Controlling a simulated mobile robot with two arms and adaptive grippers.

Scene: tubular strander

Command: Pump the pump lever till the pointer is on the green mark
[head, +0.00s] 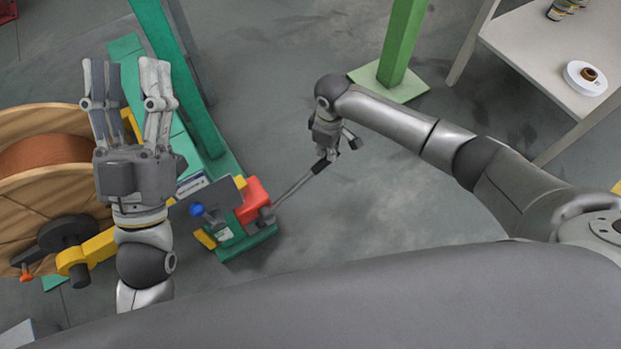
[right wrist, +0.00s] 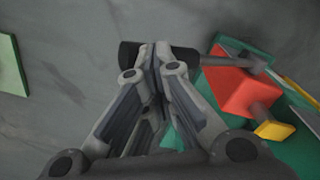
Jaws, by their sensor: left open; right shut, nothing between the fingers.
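The red pump (head: 253,200) stands on the green machine base, and its grey pump lever (head: 296,187) slants up to the right to a dark grip. In the right wrist view the dark grip (right wrist: 186,60) lies just beyond my fingertips, with the red pump body (right wrist: 240,84) to its right. My right gripper (head: 328,152) is shut and empty at the lever's grip end; I cannot tell whether it touches the grip. My left gripper (head: 129,88) is open and empty above the machine, left of the pump. I cannot make out the pointer or the green mark.
A wooden reel (head: 42,117) with brown winding stands at the left, beside a yellow arm (head: 98,247). A green post (head: 402,45) stands behind my right arm. A table (head: 545,48) is at the upper right. Floor right of the lever is clear.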

